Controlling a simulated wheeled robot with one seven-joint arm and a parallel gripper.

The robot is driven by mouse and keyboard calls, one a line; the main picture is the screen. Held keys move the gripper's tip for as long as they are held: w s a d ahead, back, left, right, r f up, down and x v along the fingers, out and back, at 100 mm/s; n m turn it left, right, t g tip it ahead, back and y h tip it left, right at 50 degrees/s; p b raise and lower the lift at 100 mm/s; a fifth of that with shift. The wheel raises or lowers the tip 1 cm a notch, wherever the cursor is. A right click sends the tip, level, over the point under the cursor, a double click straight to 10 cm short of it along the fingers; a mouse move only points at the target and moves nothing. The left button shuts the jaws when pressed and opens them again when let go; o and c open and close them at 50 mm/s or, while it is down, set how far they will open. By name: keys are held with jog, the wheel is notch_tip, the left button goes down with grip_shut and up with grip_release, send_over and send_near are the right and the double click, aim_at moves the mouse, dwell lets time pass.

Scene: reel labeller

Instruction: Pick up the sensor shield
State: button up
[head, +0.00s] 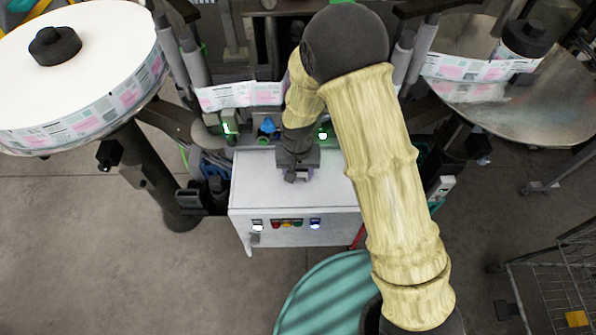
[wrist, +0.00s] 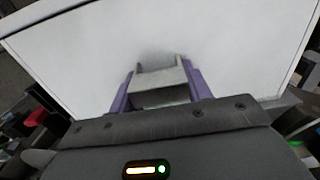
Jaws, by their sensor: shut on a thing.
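My gripper (head: 297,172) is over the white cabinet top (head: 255,185) in the head view. In the wrist view, the purple fingers of my gripper (wrist: 158,84) are on either side of a small grey, bracket-like piece, which I take to be the sensor shield (wrist: 160,78). The gripper is shut on it. A soft dark shadow lies on the white surface just beyond the piece. I cannot tell whether the piece touches the surface. In the head view the wrist and fingers mostly hide it.
The cabinet's front has several coloured buttons (head: 287,223). A large label reel (head: 75,75) is at the left, a metal turntable (head: 535,110) at the right. A wire cart (head: 550,285) stands lower right.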

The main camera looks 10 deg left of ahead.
notch_tip(320, 180, up, 10)
jog(key=shift+f+b, duration=0.1)
jog(key=shift+b, duration=1.05)
